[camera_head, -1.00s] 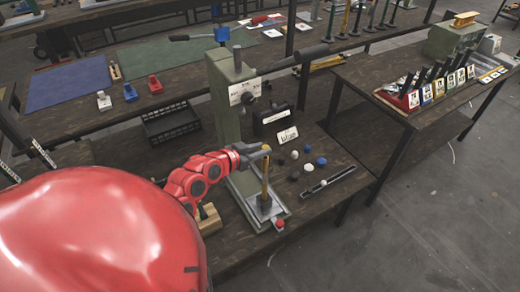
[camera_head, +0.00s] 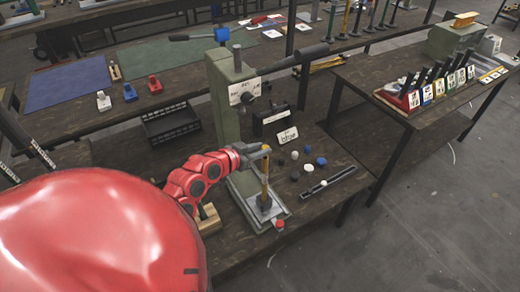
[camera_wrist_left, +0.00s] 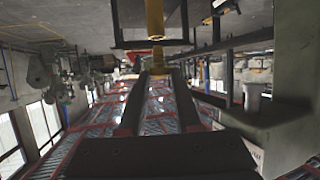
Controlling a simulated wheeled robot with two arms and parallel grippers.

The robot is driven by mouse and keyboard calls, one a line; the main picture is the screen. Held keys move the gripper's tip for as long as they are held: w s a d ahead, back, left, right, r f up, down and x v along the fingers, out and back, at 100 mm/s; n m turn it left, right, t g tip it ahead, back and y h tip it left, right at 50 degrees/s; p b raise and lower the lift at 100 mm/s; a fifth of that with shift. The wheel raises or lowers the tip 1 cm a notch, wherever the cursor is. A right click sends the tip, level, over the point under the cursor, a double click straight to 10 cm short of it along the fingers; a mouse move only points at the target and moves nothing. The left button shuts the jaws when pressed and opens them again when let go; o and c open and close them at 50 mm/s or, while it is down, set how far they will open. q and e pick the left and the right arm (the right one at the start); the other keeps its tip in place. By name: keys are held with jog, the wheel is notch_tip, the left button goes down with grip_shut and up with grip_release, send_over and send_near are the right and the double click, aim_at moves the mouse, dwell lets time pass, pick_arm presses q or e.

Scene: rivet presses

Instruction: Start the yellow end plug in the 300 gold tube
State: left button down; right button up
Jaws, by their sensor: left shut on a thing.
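In the left wrist view, which is upside down, the tube (camera_wrist_left: 155,20) comes in from the top edge, and my left gripper (camera_wrist_left: 158,74) is shut on a small yellow piece, the end plug (camera_wrist_left: 158,58), in line with the tube's end. I cannot tell how far the plug is inside the tube. My right gripper is not in view.
The green press column (camera_head: 225,100) stands close behind my left gripper, with its dark lever (camera_head: 297,60) reaching right. A card reading "blue" (camera_head: 288,136), several small black, blue and white plugs (camera_head: 308,167) and a dark rail (camera_head: 328,180) lie right of the tube.

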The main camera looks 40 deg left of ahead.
pick_arm(q)
jog(key=shift+f+b, duration=1.15)
jog(key=shift+f, duration=0.1)
dwell(0.3)
jog(key=c, duration=0.5)
grip_release()
jog(key=p+v, duration=0.4)
jog(key=v, duration=1.3)
jog(key=shift+s+r, duration=0.15)
